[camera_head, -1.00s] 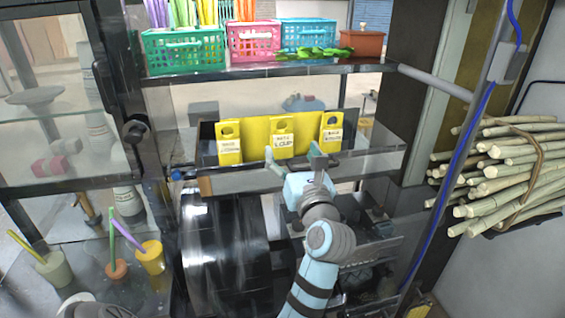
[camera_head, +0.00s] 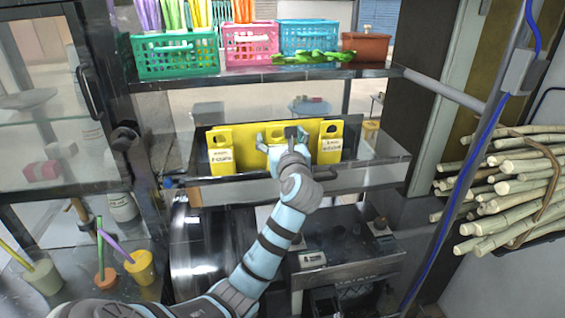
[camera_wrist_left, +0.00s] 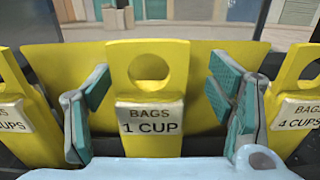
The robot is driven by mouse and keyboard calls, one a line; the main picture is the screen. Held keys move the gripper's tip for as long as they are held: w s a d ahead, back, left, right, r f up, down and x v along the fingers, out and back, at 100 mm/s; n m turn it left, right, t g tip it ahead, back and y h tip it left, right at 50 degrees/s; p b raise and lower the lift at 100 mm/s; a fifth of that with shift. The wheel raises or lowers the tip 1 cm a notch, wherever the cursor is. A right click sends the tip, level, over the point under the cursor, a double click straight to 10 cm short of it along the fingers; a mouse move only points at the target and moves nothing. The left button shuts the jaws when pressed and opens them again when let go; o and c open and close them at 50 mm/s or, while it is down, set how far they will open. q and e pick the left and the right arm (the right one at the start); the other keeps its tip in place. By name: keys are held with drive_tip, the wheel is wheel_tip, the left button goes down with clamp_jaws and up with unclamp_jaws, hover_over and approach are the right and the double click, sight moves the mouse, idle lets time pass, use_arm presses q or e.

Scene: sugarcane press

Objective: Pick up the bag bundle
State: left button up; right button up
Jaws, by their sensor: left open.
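Several yellow bag bundles with round handle holes stand in a row in the metal tray (camera_head: 240,190). The middle bundle (camera_wrist_left: 149,120) has a label reading "BAGS 1 CUP". The left bundle (camera_head: 221,150) and right bundle (camera_head: 329,143) stand apart on either side; their labels end in "CUPS" in the left wrist view. My left gripper (camera_head: 281,137) is open, with its teal-padded fingers (camera_wrist_left: 160,105) on both sides of the middle bundle and gaps to it. In the head view the gripper and wrist hide much of that bundle. My right gripper is not in view.
A shelf above the tray holds green (camera_head: 176,55), pink (camera_head: 250,45) and blue (camera_head: 308,36) baskets. Sugarcane stalks (camera_head: 510,185) are stacked at the right. Cups with sticks, including a yellow cup (camera_head: 141,266), stand at the lower left.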

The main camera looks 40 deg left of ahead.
use_arm(q)
drive_tip(key=shift+s+a+r, duration=0.2)
drive_tip(key=shift+s, duration=0.35)
drive_tip(key=c, duration=1.2)
drive_tip(key=shift+w, duration=0.1)
